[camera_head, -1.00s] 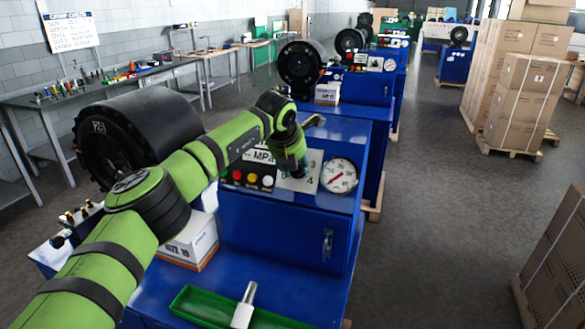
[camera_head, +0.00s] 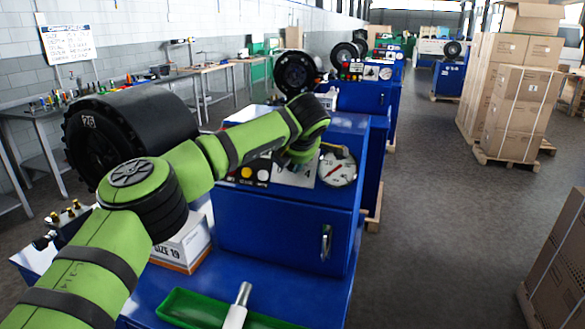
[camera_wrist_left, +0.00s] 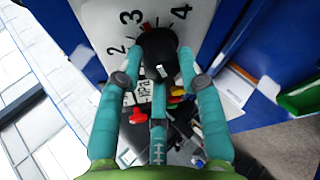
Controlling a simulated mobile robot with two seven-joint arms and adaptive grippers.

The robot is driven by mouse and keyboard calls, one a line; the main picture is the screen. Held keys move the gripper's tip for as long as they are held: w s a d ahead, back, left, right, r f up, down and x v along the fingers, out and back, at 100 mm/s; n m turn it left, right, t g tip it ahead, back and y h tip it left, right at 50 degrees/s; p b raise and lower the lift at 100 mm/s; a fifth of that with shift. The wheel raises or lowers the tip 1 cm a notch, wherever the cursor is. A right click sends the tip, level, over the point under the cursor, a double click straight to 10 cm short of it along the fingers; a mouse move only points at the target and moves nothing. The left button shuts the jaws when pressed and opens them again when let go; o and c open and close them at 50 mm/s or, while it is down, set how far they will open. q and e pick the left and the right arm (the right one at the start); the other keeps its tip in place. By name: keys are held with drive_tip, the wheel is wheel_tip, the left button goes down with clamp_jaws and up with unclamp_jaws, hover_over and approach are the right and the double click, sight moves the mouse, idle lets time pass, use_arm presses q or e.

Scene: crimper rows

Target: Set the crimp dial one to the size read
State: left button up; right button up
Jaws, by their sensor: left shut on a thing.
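The crimp dial is a black knob (camera_wrist_left: 158,52) on a white plate (camera_wrist_left: 100,22) with numerals 2, 3 and 4 visible. A red mark shows at the knob's upper edge, close to the 3. My left gripper (camera_wrist_left: 160,72) has its teal fingers around the knob and is shut on it. In the head view my left wrist hides the knob; part of the dial plate (camera_head: 292,175) shows below it. A white box (camera_head: 185,243) marked "SIZE 19" stands on the blue machine (camera_head: 285,235). My right gripper is not in view.
A round gauge (camera_head: 338,166) sits right of the dial, with coloured buttons (camera_head: 247,173) to the left. A green tray (camera_head: 190,308) holds a metal-ended piece (camera_head: 238,305). A whiteboard chart (camera_head: 68,42) hangs on the wall. Cartons (camera_head: 520,105) stand across the open aisle.

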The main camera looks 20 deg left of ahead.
use_arm(q)
drive_tip(key=m+t+b, duration=0.1)
drive_tip(key=m+b, duration=0.2)
drive_tip(key=f+m+t+y+b, duration=0.1)
drive_tip(key=m+b, duration=0.1)
drive_tip(key=b, duration=0.1)
drive_tip(key=shift+s+d+f+m, duration=0.1)
drive_tip(key=shift+s+f+m, duration=0.1)
drive_tip(key=shift+m, duration=0.2)
drive_tip(key=shift+m+t+b, duration=0.7)
drive_tip(key=shift+m+b, duration=1.05)
drive_tip(key=shift+m, duration=0.05)
drive_tip(key=o, duration=1.1)
drive_tip(key=shift+r, duration=0.15)
drive_tip(key=shift+r, duration=0.1)
drive_tip(key=v, duration=1.2)
drive_tip(key=shift+s, duration=0.1)
